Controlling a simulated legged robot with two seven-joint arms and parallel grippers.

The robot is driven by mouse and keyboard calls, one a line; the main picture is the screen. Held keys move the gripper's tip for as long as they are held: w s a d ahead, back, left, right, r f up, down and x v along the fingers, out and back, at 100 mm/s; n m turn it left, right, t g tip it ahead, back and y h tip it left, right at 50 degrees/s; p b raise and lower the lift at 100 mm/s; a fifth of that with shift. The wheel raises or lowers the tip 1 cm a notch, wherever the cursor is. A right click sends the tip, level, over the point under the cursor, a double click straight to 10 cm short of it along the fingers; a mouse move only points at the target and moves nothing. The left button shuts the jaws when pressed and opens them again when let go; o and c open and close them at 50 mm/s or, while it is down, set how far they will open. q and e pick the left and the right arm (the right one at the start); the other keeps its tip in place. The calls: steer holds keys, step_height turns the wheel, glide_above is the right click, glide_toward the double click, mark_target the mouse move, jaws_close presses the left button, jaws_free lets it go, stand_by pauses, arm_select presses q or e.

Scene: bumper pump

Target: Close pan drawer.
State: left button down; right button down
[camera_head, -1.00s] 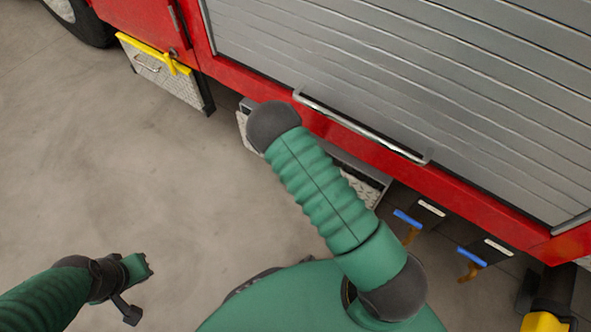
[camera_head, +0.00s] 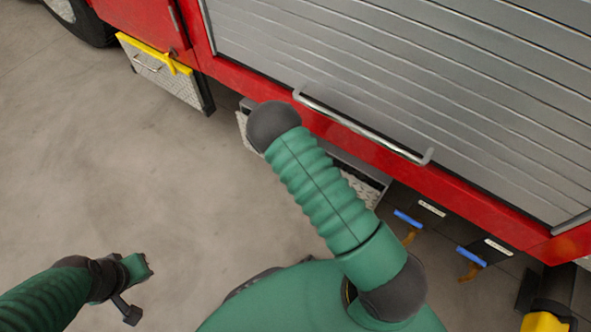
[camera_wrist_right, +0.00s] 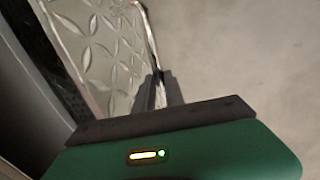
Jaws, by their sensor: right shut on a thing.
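The pan drawer (camera_head: 365,188) is a diamond-plate metal tray low under the red truck, mostly hidden behind my right arm in the head view. Its patterned plate (camera_wrist_right: 95,45) also shows in the right wrist view. A thin metal handle bar (camera_wrist_right: 148,35) runs along it. My right gripper (camera_wrist_right: 160,85) is shut on this bar, with a finger on each side. In the head view the right gripper is hidden below the arm. My left gripper (camera_head: 147,266) hangs over the open floor at lower left, away from the drawer; its jaw opening is unclear.
The red truck side (camera_head: 350,140) has a grey roller shutter (camera_head: 420,80) with a metal bar (camera_head: 360,128). A yellow-topped step box (camera_head: 165,72) is at upper left. Blue-and-brown handles (camera_head: 408,218) hang at lower right. The floor at left is clear.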

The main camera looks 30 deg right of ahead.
steer(key=d, duration=0.1)
steer(key=w+d, duration=0.1)
steer(key=d, duration=0.2)
steer(key=shift+w+d, duration=0.2)
steer(key=shift+w, duration=0.15)
steer(key=c, duration=1.6)
jaws_free()
steer(key=shift+o, duration=1)
step_height(320, 180, up, 12)
steer(key=a+p, duration=0.2)
steer(key=p, duration=0.3)
steer(key=shift+s+f, duration=0.2)
steer(key=shift+s, duration=0.25)
steer(key=shift+a, duration=0.1)
